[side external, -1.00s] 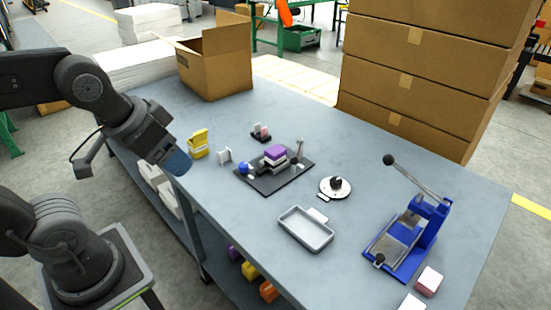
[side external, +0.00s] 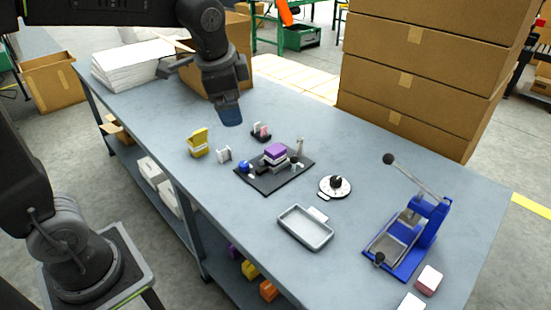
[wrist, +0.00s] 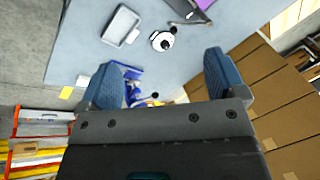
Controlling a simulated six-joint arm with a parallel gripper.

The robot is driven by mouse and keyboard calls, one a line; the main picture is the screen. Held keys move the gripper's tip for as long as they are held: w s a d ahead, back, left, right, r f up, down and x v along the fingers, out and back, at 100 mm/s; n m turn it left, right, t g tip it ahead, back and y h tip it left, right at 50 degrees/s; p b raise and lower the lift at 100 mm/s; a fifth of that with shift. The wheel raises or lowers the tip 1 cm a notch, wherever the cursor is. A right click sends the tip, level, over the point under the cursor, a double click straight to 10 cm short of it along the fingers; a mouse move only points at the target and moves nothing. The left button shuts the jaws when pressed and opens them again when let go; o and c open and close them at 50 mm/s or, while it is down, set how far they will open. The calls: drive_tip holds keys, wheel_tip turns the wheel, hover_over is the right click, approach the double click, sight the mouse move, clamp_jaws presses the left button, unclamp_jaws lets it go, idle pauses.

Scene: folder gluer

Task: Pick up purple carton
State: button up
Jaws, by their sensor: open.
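The purple carton (side external: 275,151) sits on a small fixture on a black base plate (side external: 262,183) in the middle of the table. In the wrist view the purple carton (wrist: 204,4) shows only in part, at the top edge. My gripper (side external: 231,117) hangs above the table, up and left of the carton in the side view, apart from it. In the wrist view its two blue fingers (wrist: 160,80) are spread wide with nothing between them.
A grey tray (side external: 305,228), a round white disc with a black knob (side external: 335,187) and a blue lever press (side external: 405,240) stand to the right. A yellow holder (side external: 197,143) stands left. Stacked brown boxes (side external: 410,75) rise behind. An open brown box (side external: 238,50) is behind my arm.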

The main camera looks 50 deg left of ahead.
drive_tip(key=w+a+f+m+g+y, duration=0.1)
drive_tip(key=w+f+m, duration=0.2)
drive_tip(key=w, duration=0.4)
drive_tip(key=w+a+f+m+g, duration=0.1)
drive_tip(key=w+f+m, duration=0.2)
drive_tip(key=w, duration=0.3)
drive_tip(key=m+g+y, duration=0.1)
drive_tip(key=m+y, duration=0.1)
drive_tip(key=m, duration=0.3)
approach(276, 149)
drive_tip(key=x, duration=0.5)
drive_tip(key=shift+f, duration=0.2)
drive_tip(key=x, duration=0.5)
drive_tip(key=shift+a, duration=0.15)
drive_tip(key=c, duration=1)
drive_tip(key=shift+r, duration=0.1)
